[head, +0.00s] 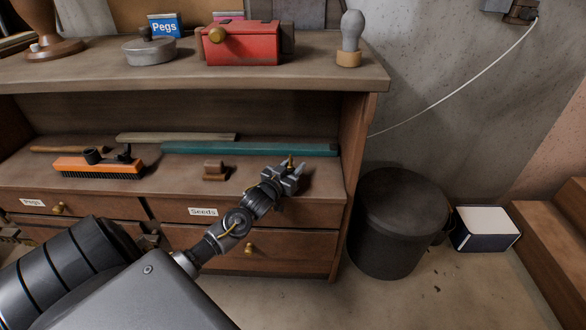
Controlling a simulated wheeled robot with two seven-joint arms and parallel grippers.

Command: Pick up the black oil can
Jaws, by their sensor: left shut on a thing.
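My left gripper (287,178) is over the front right part of the lower shelf, above the drawer fronts. It is shut on a small dark thing with a brass, pointed tip, which looks like the black oil can (290,162). The gripper hides most of the can, so I cannot tell whether its base touches the shelf. My right gripper is not in view.
On the lower shelf (150,182) are an orange brush (98,166), a small brown block (214,170) and a long teal bar (250,149). Above hangs the upper shelf (110,77) with a red box (240,45). A dark bin (390,225) stands on the right.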

